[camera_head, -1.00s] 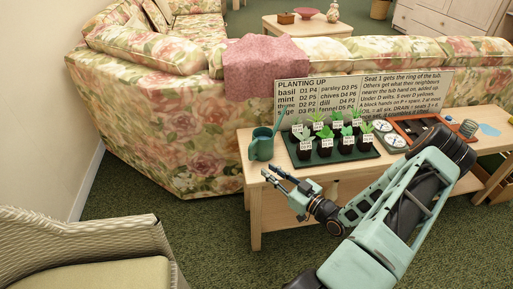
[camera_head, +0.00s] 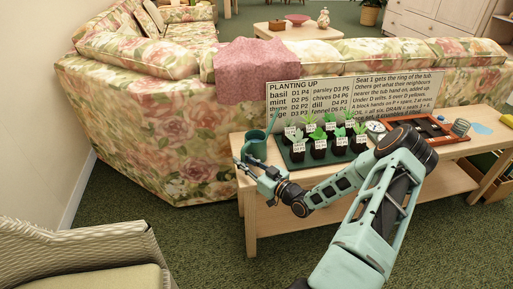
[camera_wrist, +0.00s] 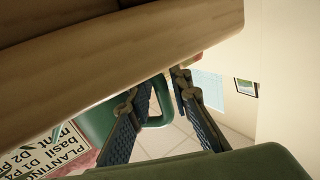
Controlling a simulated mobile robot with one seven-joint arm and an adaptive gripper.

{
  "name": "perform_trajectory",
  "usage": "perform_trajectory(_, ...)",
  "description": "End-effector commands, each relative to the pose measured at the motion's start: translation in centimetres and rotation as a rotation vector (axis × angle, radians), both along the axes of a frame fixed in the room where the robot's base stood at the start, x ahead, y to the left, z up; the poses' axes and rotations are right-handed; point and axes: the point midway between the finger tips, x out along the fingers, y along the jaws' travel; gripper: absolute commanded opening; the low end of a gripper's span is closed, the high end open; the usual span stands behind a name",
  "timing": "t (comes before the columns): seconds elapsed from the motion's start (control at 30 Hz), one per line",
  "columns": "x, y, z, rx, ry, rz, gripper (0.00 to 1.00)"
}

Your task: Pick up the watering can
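The watering can (camera_head: 255,149) is teal green and stands upright at the left end of the wooden table, its thin spout pointing up and right. My gripper (camera_head: 242,166) is at the table's front left edge, just in front of and below the can in the head view. In the wrist view, my gripper (camera_wrist: 155,88) has its two fingers apart with nothing clamped between them. The can's green body and looped handle (camera_wrist: 160,121) show beyond and between the fingers. I cannot tell whether a finger touches the can.
The wooden table (camera_head: 247,196) has its edge close to my fingers; it crosses the top of the wrist view (camera_wrist: 100,50). A dark tray (camera_head: 290,165) of labelled potted herbs stands right of the can. A floral sofa (camera_head: 160,140) is behind; a striped armchair (camera_head: 70,250) is front left.

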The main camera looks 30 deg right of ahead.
Motion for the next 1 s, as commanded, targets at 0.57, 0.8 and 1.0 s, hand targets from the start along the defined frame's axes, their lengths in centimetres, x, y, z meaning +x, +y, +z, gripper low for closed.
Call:
perform_trajectory(0.57, -0.06, 0.01, -0.01, 0.000, 0.001, 0.001, 0.00)
perform_trajectory(0.8, -0.01, 0.01, 0.15, -0.001, -0.003, 0.001, 0.00)
perform_trajectory(1.0, -0.01, 0.02, 0.76, -0.002, -0.004, 0.001, 0.00)
